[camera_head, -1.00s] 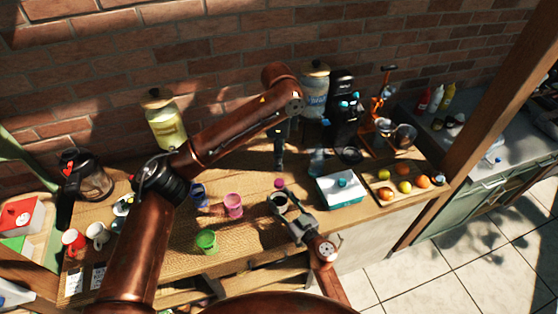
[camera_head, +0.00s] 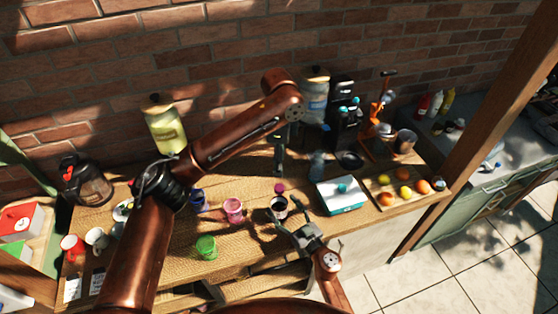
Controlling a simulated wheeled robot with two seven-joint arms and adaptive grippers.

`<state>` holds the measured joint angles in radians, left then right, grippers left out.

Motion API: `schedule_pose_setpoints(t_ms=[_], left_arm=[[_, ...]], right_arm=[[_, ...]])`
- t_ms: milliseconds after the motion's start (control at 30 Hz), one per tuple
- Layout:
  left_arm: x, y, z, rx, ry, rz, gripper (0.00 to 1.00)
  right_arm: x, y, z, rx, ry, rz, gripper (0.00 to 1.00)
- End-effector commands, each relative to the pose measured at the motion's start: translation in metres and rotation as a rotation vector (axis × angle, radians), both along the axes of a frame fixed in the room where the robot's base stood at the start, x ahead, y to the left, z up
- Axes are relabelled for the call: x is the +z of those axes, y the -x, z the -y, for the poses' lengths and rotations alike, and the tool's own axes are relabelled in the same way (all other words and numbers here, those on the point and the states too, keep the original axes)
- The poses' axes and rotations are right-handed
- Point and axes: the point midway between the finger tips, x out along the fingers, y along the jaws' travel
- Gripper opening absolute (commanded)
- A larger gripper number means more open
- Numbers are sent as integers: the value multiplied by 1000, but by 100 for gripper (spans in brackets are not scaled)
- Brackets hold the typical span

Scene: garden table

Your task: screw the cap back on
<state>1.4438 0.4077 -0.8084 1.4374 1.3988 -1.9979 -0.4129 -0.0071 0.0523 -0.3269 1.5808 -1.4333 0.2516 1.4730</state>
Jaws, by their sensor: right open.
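A small magenta round piece (camera_head: 280,188), which may be the cap, lies on the wooden table behind a dark-mouthed cup (camera_head: 279,205). A translucent blue bottle (camera_head: 317,163) stands farther back; its top is too small to read. My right gripper (camera_head: 285,218) is open, its fingers spread at the near side of the dark cup; I cannot tell whether they touch it. My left gripper (camera_head: 279,163) points down behind the magenta piece; its jaws are too dark to read.
A white and teal box (camera_head: 341,208) and a fruit board (camera_head: 397,205) lie to the right. Pink (camera_head: 233,211), green (camera_head: 206,247) and blue (camera_head: 198,200) cups stand to the left. A black coffee machine (camera_head: 344,115) stands behind. My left arm crosses above the table.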

Motion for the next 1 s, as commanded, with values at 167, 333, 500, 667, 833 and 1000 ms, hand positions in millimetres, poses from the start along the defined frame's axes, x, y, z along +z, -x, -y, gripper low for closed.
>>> schedule_pose_setpoints(t_ms=[167,333,500,667,833,1000], left_arm=[[0,0,0,0,0,0,44],[0,0,0,0,0,0,44],[0,0,0,0,0,0,44],[0,0,0,0,0,0,44],[0,0,0,0,0,0,44],[0,0,0,0,0,0,44]], right_arm=[[-2,33,22,0,3,-3,65],[-1,61,39,1,2,-2,65],[-1,79,50,1,1,-2,65],[0,85,54,2,1,-1,65],[0,85,55,2,0,0,65],[0,85,55,1,1,-1,65]])
